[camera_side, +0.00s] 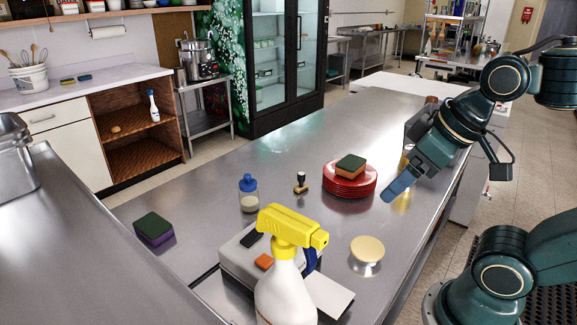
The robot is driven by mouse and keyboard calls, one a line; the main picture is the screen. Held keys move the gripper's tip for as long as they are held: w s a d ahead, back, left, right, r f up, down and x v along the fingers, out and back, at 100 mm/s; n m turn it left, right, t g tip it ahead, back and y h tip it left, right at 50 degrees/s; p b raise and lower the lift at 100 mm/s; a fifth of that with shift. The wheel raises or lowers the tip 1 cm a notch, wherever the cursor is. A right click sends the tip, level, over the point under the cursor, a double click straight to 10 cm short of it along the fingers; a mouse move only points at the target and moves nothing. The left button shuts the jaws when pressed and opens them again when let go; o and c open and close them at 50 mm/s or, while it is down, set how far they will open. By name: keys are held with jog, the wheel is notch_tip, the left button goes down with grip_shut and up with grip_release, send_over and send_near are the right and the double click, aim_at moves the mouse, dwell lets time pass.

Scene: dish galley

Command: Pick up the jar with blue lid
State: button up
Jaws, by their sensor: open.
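The jar with blue lid (249,194) stands upright on the steel counter, left of the middle in the side view. It is clear, with pale contents in its lower part. My gripper (398,190) is at the right, low over the counter and pointing down to the left. It is open, and I see nothing held in it. It is well apart from the jar, with the stack of red plates (349,187) between them.
A green and orange sponge (350,165) lies on the plates. A small brush-like item (300,184) stands between jar and plates. A yellow-topped spray bottle (285,270), a white device (240,262) and a beige-topped round item (367,250) are nearer. A green and purple sponge (154,229) lies left.

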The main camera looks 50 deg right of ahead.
jog(key=w+r+m+g, duration=0.15)
jog(key=w+r, duration=0.35)
jog(key=w, duration=0.5)
jog(key=m+g, duration=0.4)
jog(key=m, duration=0.4)
send_over(247, 175)
jog(key=f, duration=1.2)
jog(key=shift+s, duration=0.25)
jog(key=shift+w+f+m, duration=0.25)
jog(key=shift+w+f, duration=0.05)
jog(key=shift+f, duration=0.2)
jog(key=shift+f, duration=0.1)
jog(key=shift+f, duration=4.2)
